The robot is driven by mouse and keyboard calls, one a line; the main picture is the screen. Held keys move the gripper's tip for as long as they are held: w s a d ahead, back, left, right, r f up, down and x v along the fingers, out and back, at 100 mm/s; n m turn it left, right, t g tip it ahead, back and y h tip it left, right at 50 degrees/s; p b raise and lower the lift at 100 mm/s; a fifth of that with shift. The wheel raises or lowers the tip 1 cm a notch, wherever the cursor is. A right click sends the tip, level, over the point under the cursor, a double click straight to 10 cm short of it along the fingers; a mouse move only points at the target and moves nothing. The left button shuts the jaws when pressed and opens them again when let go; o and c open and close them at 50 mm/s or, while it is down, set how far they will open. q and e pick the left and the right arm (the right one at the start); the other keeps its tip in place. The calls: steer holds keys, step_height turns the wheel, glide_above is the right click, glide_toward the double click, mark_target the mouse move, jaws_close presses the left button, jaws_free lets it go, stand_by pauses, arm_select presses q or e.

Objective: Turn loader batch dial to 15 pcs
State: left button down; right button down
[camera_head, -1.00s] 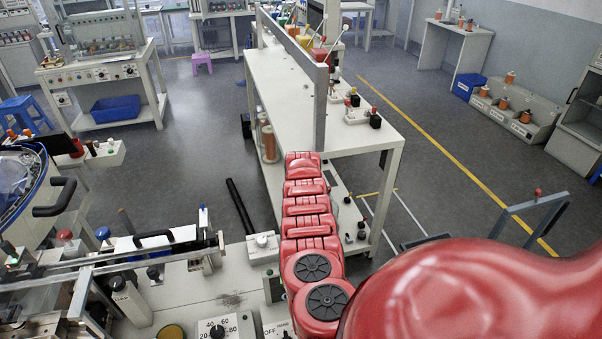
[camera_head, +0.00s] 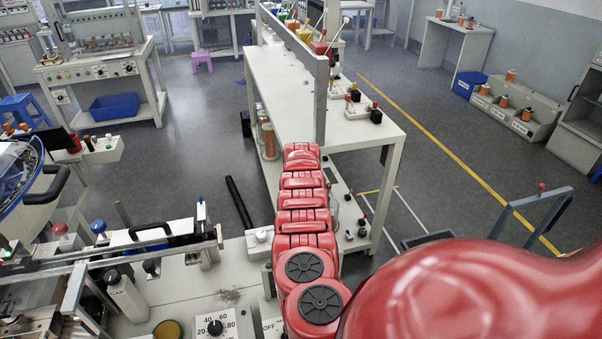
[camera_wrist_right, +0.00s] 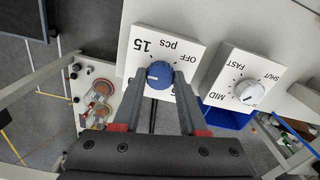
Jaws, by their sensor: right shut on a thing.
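The loader batch dial is a blue round knob (camera_wrist_right: 159,73) on a white panel (camera_wrist_right: 140,43) in the right wrist view. The panel is marked OFF, 5, 15 and pcs, and appears upside down. My right gripper (camera_wrist_right: 162,82) has its two dark fingers on either side of the knob, shut on it. A small pale mark shows on the knob, but I cannot tell surely which label it points to. The fingers hide part of the panel's lower side. The right gripper cannot be seen in the head view, and my left gripper is in neither view.
Beside the panel is a second white panel (camera_wrist_right: 222,72) with a white knob (camera_wrist_right: 248,92), marked MID, FAST and SHUT. In the head view, a black knob (camera_head: 215,327) with a number scale sits at the bottom. A long white table (camera_head: 285,95) stands beyond my red arm.

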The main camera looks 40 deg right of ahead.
steer(key=shift+c, duration=2.2)
jaws_free()
step_height(320, 180, up, 8)
steer(key=p, duration=0.5)
steer(key=shift+w+r, duration=0.1)
steer(key=shift+r, duration=0.1)
step_height(320, 180, up, 9)
steer(key=p, duration=0.2)
